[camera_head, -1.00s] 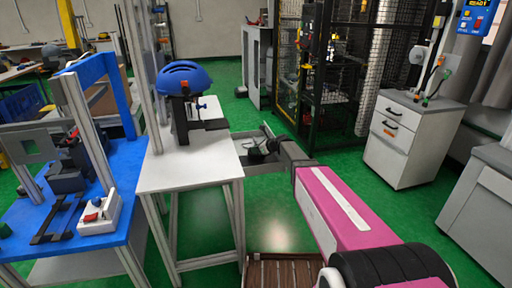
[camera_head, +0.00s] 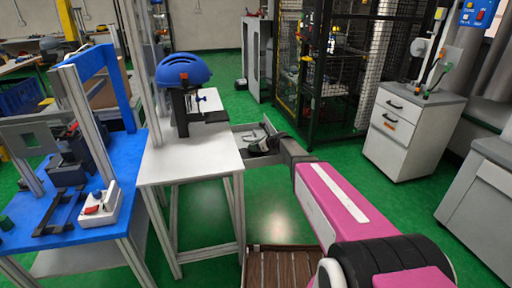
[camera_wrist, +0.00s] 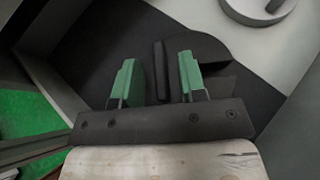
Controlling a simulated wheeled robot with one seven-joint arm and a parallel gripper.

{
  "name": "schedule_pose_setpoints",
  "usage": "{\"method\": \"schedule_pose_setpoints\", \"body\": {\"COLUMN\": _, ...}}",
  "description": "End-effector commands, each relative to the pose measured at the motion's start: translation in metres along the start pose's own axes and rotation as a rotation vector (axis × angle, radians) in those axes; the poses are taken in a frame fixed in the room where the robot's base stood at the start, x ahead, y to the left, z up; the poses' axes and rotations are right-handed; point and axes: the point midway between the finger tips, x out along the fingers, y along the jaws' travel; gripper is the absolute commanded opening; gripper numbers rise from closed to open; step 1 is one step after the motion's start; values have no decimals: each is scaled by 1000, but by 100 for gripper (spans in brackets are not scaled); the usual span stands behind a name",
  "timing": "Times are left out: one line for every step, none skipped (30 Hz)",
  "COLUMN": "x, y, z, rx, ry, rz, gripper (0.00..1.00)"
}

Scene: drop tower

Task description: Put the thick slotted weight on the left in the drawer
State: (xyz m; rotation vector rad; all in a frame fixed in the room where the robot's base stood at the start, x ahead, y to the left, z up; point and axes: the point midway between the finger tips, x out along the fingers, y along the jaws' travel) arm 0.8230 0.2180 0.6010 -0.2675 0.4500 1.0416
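The open drawer (camera_head: 248,162) sticks out from the right side of the white table. My gripper (camera_head: 258,148) is down at the drawer in the head view, partly hidden by my wrist. In the wrist view its two green fingers (camera_wrist: 158,80) are apart, with clear gaps beside a thin dark upright shape between them. A dark round-edged shape (camera_wrist: 205,48) lies just beyond the fingers; I cannot tell whether it is a weight or shadow. A pale grey round piece with a bar (camera_wrist: 255,10) lies on the light surface at top right. I cannot identify the thick slotted weight for certain.
A blue helmet on a dark stand (camera_head: 183,72) is at the back of the white table (camera_head: 185,160), whose front is clear. A blue bench (camera_head: 75,225) stands left. A drawer cabinet (camera_head: 405,140) and a mesh cage (camera_head: 335,75) are at right. Green floor is free between.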

Motion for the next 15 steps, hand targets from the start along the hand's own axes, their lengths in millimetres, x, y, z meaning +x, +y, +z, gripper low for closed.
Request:
{"method": "schedule_pose_setpoints", "body": {"x": 0, "y": 0, "z": 1, "rx": 0, "ry": 0, "rz": 0, "gripper": 38}}
{"method": "schedule_pose_setpoints", "body": {"x": -1, "y": 0, "z": 1, "rx": 0, "ry": 0, "rz": 0, "gripper": 38}}
{"method": "schedule_pose_setpoints", "body": {"x": -2, "y": 0, "z": 2, "rx": 0, "ry": 0, "rz": 0, "gripper": 38}}
{"method": "schedule_pose_setpoints", "body": {"x": -4, "y": 0, "z": 2, "rx": 0, "ry": 0, "rz": 0, "gripper": 38}}
{"method": "schedule_pose_setpoints", "body": {"x": -6, "y": 0, "z": 2, "rx": 0, "ry": 0, "rz": 0, "gripper": 38}}
{"method": "schedule_pose_setpoints", "body": {"x": -10, "y": 1, "z": 2, "rx": 1, "ry": 0, "rz": 0, "gripper": 38}}
{"method": "schedule_pose_setpoints", "body": {"x": -13, "y": 1, "z": 2, "rx": 1, "ry": 0, "rz": 0, "gripper": 38}}
{"method": "schedule_pose_setpoints", "body": {"x": -17, "y": 1, "z": 2, "rx": 1, "ry": 0, "rz": -1, "gripper": 38}}
{"method": "schedule_pose_setpoints", "body": {"x": -22, "y": 1, "z": 1, "rx": 1, "ry": 0, "rz": -1, "gripper": 38}}
{"method": "schedule_pose_setpoints", "body": {"x": -27, "y": 1, "z": 1, "rx": 1, "ry": 0, "rz": -1, "gripper": 38}}
{"method": "schedule_pose_setpoints", "body": {"x": -31, "y": 1, "z": 1, "rx": 1, "ry": 0, "rz": -2, "gripper": 38}}
{"method": "schedule_pose_setpoints", "body": {"x": -38, "y": 2, "z": 2, "rx": 1, "ry": 0, "rz": -2, "gripper": 38}}
{"method": "schedule_pose_setpoints", "body": {"x": -43, "y": 2, "z": 2, "rx": 1, "ry": 0, "rz": -1, "gripper": 38}}
{"method": "schedule_pose_setpoints", "body": {"x": -48, "y": 2, "z": 2, "rx": 1, "ry": 0, "rz": -1, "gripper": 38}}
{"method": "schedule_pose_setpoints", "body": {"x": -55, "y": 2, "z": 2, "rx": 0, "ry": 0, "rz": -1, "gripper": 38}}
